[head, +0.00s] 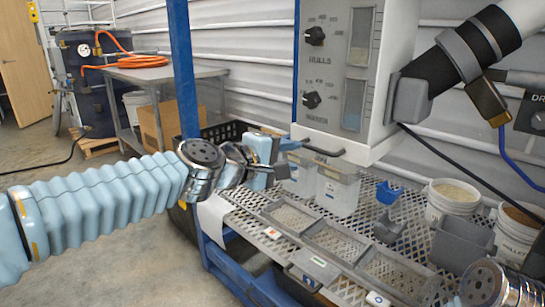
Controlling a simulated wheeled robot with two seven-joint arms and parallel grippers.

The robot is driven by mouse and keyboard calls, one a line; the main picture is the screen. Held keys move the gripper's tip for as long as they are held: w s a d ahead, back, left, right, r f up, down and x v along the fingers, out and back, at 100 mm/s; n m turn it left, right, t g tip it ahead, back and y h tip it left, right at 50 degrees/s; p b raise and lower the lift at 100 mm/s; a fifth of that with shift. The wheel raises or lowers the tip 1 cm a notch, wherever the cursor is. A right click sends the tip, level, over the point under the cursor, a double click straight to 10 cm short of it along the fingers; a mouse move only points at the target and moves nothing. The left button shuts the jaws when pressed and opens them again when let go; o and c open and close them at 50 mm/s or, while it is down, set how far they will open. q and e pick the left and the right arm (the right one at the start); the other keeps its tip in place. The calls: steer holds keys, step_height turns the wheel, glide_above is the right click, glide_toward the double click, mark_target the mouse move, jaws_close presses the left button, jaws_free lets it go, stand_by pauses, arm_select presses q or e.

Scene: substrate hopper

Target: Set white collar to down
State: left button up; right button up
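At the upper right a thick slanted tube runs to the hopper cabinet (340,95). It has a white section (526,12), black bands and a grey ring (470,52). I cannot tell for sure which part is the white collar, or its setting. My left gripper (290,158) is in front of the cabinet's lower left edge, close to a dark bar handle (323,152). Its fingers look apart, with nothing clearly between them. I cannot tell whether it touches the handle.
Below the cabinet, clear bins (338,192) stand on a mesh bench with shallow trays (335,241). A blue scoop (388,193), a grey scoop (388,228) and white buckets (450,200) are to the right. A blue post (183,70) stands behind my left arm.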

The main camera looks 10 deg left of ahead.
arm_select(q)
steer(key=v, duration=0.5)
steer(key=shift+s, duration=0.15)
step_height(320, 180, down, 39)
steer(key=w+a+m+g+y, duration=0.1)
steer(key=a+m+g+y, duration=0.25)
steer(key=g+y, duration=0.2)
steer(key=s+d+f+m+g, duration=0.1)
steer(key=s+f+m+g, duration=0.4)
steer(key=s+f, duration=1.5)
step_height(320, 180, down, 2)
steer(key=shift+s+d+f+m+g, duration=0.2)
steer(key=shift+s+m+g, duration=0.15)
steer(key=shift+g, duration=0.4)
steer(key=shift+w+h, duration=0.1)
steer(key=shift+h, duration=0.15)
